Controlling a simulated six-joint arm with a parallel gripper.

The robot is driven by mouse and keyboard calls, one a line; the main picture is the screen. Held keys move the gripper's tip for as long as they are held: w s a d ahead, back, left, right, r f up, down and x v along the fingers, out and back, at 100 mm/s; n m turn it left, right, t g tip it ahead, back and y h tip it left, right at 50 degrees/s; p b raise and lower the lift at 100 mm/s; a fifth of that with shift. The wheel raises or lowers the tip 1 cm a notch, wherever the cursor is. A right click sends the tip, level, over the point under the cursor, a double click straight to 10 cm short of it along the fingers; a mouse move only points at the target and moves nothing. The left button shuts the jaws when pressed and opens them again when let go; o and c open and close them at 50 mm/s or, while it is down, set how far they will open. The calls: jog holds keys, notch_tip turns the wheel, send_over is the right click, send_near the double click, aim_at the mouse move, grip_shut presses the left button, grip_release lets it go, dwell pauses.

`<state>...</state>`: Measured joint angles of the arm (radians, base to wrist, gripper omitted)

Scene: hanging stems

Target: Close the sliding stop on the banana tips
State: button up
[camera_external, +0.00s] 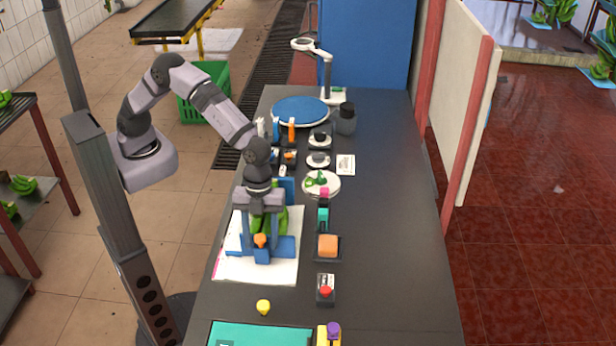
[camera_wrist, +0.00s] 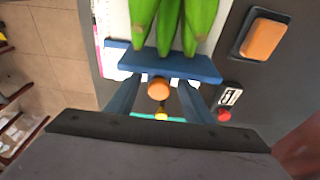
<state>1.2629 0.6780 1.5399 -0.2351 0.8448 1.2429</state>
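Green bananas (camera_external: 268,220) lie in a blue holder on a white sheet, partly hidden by my arm in the external view. In the wrist view, several bananas (camera_wrist: 172,22) point their tips at a blue sliding stop (camera_wrist: 170,66). The tips are at or very close to the stop; contact is hard to tell. An orange knob (camera_wrist: 158,88) is on the near side of the stop; it also shows in the external view (camera_external: 260,240). My gripper (camera_external: 260,229) is over the stop, its fingers apart on either side of the knob, with gaps visible.
An orange pad (camera_external: 328,246) on a dark base and a box with a red button (camera_external: 325,291) stand right of the white sheet (camera_external: 286,266). A yellow knob (camera_external: 263,306) and a teal mat (camera_external: 258,335) are at the near end. The table's right side is clear.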

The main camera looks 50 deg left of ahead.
jog(key=shift+s+r, duration=0.1)
jog(key=shift+r+p, duration=2.8)
jog(key=shift+r, duration=1.15)
jog(key=w+a+r+n+t, duration=0.1)
jog(key=w+a+n, duration=0.7)
jog(key=a, duration=0.4)
jog(key=w+a+r+n, duration=0.1)
jog(key=w+a+n, duration=0.4)
jog(key=w+a, duration=0.65)
jog(key=s+a+n, duration=0.2)
jog(key=a+n, duration=0.2)
jog(key=a, duration=0.4)
jog(key=s+a+f+n+y, duration=0.1)
jog(key=s+a+n, duration=0.2)
jog(key=a, duration=0.6)
jog(key=s+a+n, duration=0.3)
jog(key=a+n, duration=0.4)
jog(key=a, duration=0.1)
jog(key=shift+s+a+f+t+y+b, duration=0.2)
jog(key=shift+f+t+y+b, duration=0.1)
jog(key=shift+f+b, duration=0.1)
